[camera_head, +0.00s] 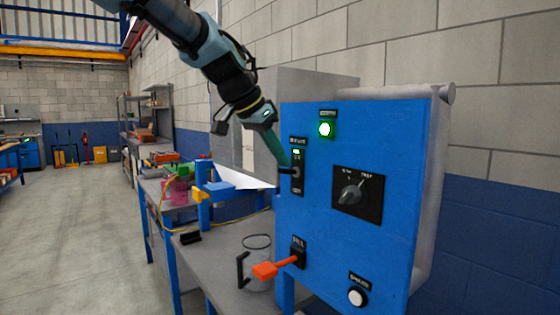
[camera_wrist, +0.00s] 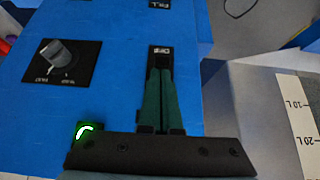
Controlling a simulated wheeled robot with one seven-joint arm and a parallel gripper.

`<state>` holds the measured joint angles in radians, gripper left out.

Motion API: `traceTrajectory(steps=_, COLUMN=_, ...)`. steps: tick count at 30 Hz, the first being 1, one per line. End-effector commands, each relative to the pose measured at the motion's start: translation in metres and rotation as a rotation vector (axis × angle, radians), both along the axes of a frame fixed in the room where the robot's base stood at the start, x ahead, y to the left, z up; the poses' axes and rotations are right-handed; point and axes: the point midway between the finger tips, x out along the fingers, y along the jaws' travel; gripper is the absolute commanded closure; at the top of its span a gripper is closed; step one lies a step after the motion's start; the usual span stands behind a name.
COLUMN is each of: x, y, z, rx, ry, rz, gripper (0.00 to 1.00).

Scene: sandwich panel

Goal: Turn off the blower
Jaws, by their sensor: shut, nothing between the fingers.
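A blue control panel (camera_head: 400,140) faces me in the head view. At its upper left is a narrow black switch plate (camera_head: 298,184) with small labels too small to read surely; it also shows in the wrist view (camera_wrist: 160,53), partly covered by my fingers. My gripper (camera_head: 286,164) is shut, with its green fingers at the switch plate from the upper left.
A green lamp (camera_head: 325,129) is lit near the top. A rotary knob (camera_head: 351,194) sits right of the switch plate, an orange-red lever (camera_head: 277,267) below, and a white round button (camera_head: 357,297) at lower right.

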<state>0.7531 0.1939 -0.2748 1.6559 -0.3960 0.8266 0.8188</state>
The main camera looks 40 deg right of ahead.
Motion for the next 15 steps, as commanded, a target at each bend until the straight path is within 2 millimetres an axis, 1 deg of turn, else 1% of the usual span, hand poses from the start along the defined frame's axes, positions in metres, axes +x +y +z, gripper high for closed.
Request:
traceTrajectory(steps=1, x=0.0012, y=0.0014, z=-0.0094, rx=-0.016, ry=0.0, rz=0.003, gripper=1.0)
traceTrajectory(steps=15, x=0.0013, y=0.007, z=-0.0176, rx=-0.165, ry=0.008, rz=0.004, gripper=1.0)
